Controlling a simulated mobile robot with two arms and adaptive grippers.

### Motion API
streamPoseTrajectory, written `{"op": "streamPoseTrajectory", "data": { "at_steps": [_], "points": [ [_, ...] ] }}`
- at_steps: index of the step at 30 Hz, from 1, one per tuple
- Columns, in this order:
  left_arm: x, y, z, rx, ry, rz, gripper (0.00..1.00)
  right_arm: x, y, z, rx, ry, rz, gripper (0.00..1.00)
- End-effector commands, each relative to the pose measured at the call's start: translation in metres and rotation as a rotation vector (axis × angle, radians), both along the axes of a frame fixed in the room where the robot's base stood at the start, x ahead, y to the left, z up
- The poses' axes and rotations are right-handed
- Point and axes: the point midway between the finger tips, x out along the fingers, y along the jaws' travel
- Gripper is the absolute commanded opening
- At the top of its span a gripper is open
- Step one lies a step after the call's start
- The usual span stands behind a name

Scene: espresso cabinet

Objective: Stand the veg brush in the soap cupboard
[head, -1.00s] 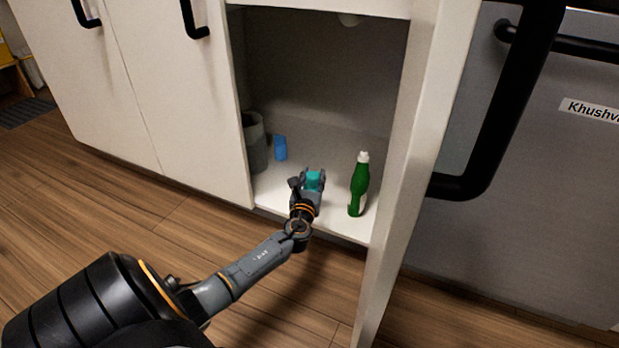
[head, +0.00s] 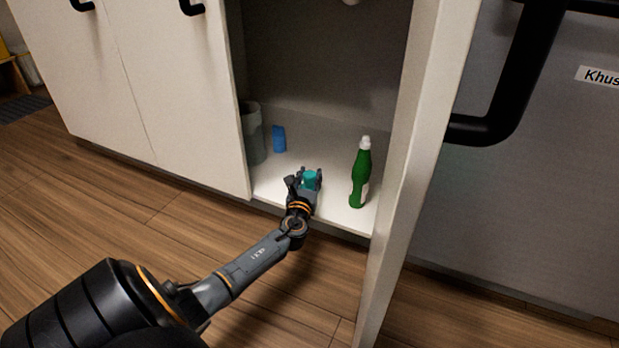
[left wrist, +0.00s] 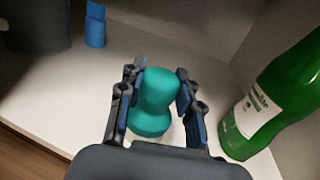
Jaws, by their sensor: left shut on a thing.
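The veg brush, a teal waisted thing (head: 310,179), is between the fingers of my left gripper (head: 306,177), just inside the front of the open soap cupboard (head: 275,196). In the left wrist view the teal brush (left wrist: 153,100) sits between the two fingers of the left gripper (left wrist: 155,95), which is shut on it. The brush looks close to the white cupboard floor (left wrist: 75,100); I cannot tell whether it touches. Its underside is hidden. My right gripper is not in view.
A green bottle with a white cap (head: 360,175) stands right of the gripper. A blue object (head: 279,139) and a grey bin (head: 252,135) stand at the back left. The open cupboard door (head: 412,160) is at the right. Cupboard floor behind the brush is free.

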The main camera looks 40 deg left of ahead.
Motion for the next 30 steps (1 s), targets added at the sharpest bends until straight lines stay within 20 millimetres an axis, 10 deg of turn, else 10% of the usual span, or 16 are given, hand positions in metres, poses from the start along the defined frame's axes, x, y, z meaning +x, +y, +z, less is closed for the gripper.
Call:
{"op": "streamPoseTrajectory", "data": {
  "at_steps": [4, 15, 30],
  "points": [
    [0.000, 0.000, -0.001, 0.001, 0.001, 0.000, 0.57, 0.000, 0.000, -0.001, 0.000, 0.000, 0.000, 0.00],
    [0.000, 0.000, 0.004, 0.000, 0.000, 0.000, 0.57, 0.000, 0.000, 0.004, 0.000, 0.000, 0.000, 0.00],
    [-0.081, -0.052, 0.004, -0.001, 0.004, -0.001, 0.57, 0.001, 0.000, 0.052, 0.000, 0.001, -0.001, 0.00]
  ]
}}
